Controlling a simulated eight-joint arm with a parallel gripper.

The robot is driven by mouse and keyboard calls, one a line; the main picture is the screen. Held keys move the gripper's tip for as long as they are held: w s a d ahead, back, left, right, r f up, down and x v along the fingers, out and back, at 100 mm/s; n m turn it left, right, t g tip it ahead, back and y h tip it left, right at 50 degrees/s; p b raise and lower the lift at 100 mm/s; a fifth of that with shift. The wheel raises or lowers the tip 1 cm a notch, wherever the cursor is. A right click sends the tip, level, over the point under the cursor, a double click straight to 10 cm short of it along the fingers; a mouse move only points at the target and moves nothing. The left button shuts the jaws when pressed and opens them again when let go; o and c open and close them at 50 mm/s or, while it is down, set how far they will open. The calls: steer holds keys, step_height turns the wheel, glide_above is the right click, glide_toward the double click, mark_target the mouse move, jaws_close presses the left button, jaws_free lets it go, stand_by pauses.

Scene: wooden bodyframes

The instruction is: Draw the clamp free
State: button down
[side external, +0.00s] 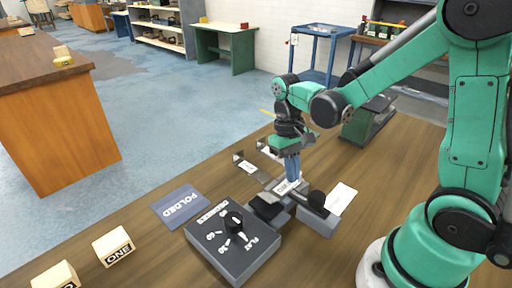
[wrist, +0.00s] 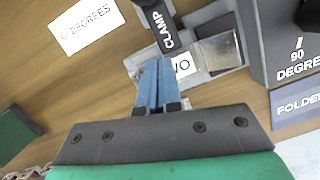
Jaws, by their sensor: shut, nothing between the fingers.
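The clamp (wrist: 165,28) is a black bar with white "CLAMP" lettering at the top middle of the wrist view. It runs down to a grey metal fixture (wrist: 208,75). In the side view a black rounded part (side external: 317,199) on the fixture's right appears to be the clamp. My gripper (wrist: 157,66) has its blue fingers together and empty. The tips are just below the clamp's lettered end in the wrist view, beside a label reading "WO", partly hidden by the fingers. In the side view my gripper (side external: 291,178) points down over the fixture; contact cannot be told.
A grey dial box (side external: 235,246) with degree markings stands left of the fixture. A blue "FOLDED" plate (side external: 180,206) and a white card (side external: 341,197) lie flat on the wooden table. Blocks, one marked "ONE" (side external: 114,246), sit at front left. A green-based device (side external: 367,122) stands behind.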

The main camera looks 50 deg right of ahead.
mark_target(325, 196)
steer(key=shift+s+a+r, duration=0.1)
steer(key=shift+s+a, duration=0.15)
steer(key=shift+s, duration=0.7)
steer(key=shift+s+a, duration=0.25)
steer(key=shift+s, duration=0.65)
steer(key=shift+s, duration=2.2)
steer(key=w, duration=0.2)
steer(key=w+d, duration=0.1)
steer(key=w, duration=0.1)
steer(key=shift+w+d, duration=0.1)
steer(key=shift+w, duration=0.05)
steer(key=a+v, duration=0.1)
steer(key=v, duration=0.9)
steer(key=a+n+t, duration=0.1)
steer(key=t, duration=0.2)
steer(key=w+a+f+n+t, duration=0.1)
steer(key=t, duration=0.2)
steer(key=a+n+t, duration=0.1)
steer(key=t, duration=0.3)
steer(key=shift+w+a+f+h, duration=0.25)
steer(key=shift+a+f+h, duration=0.05)
steer(key=shift+h, duration=0.1)
